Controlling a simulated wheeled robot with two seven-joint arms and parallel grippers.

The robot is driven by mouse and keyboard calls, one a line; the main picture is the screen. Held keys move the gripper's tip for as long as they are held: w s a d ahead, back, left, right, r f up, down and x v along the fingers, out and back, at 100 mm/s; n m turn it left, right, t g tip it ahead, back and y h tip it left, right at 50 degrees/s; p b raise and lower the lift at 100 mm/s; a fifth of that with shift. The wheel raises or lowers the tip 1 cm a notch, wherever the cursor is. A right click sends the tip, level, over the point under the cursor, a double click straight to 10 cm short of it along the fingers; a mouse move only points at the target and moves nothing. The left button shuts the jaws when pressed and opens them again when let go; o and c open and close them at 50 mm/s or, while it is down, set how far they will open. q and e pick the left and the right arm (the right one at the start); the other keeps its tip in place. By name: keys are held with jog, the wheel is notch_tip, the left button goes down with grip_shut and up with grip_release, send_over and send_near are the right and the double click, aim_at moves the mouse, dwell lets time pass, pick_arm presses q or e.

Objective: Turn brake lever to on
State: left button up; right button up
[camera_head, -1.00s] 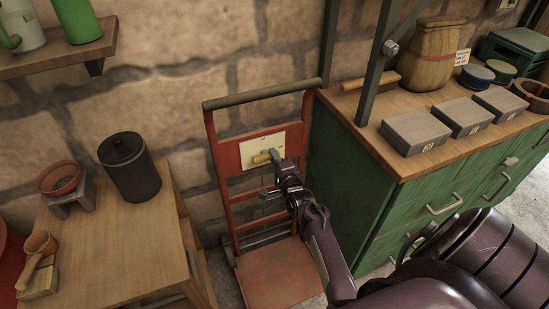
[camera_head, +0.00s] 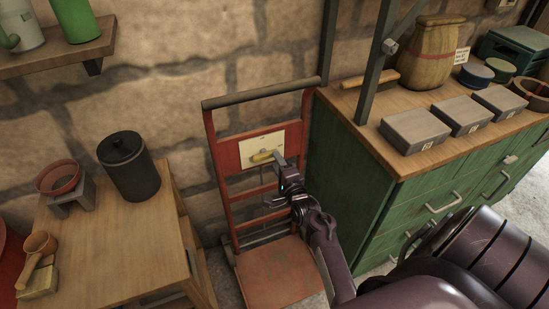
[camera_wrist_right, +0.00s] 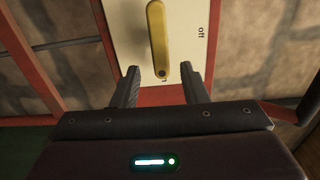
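The brake lever (camera_head: 263,157) is a yellow bar on a cream plate (camera_head: 250,146) fixed to the red hand-truck frame. In the right wrist view the lever (camera_wrist_right: 157,38) runs nearly straight up and down, with a dark dot at its lower end. The word "off" is printed on the plate (camera_wrist_right: 187,27) to its right; a partly hidden letter shows by the lever's lower end. My right gripper (camera_wrist_right: 158,72) is open and empty, its fingers apart on either side of that end. In the head view my right gripper (camera_head: 279,163) is just right of the lever. My left gripper is out of view.
The red hand truck (camera_head: 221,172) leans near the stone wall. A green cabinet (camera_head: 350,165) stands close on the right, and a wooden table (camera_head: 110,240) with a black canister (camera_head: 130,170) stands on the left.

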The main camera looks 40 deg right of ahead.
jog(key=v, duration=0.4)
jog(key=shift+s, duration=0.25)
dwell(0.4)
jog(key=s+a+f+n+g+y, duration=0.25)
jog(key=s+a+f+n, duration=0.2)
jog(key=f, duration=0.45)
jog(key=s+a+f+n+g+y, duration=0.1)
jog(key=s+a+f+n+g, duration=0.2)
jog(key=a+f, duration=0.35)
jog(key=s+a+f+n+g+y, duration=0.2)
jog(key=s+a+f+n, duration=0.2)
jog(key=f, duration=0.7)
jog(key=s+f+n+g, duration=0.4)
jog(key=s+f+n, duration=0.2)
jog(key=s, duration=0.9)
jog(key=s+f+n+g+h+p, duration=0.1)
jog(key=s+f+n+g, duration=0.4)
jog(key=s, duration=1.1)
notch_tip(320, 180, down, 3)
jog(key=shift+a+f+n, duration=0.2)
jog(key=shift+n, duration=0.25)
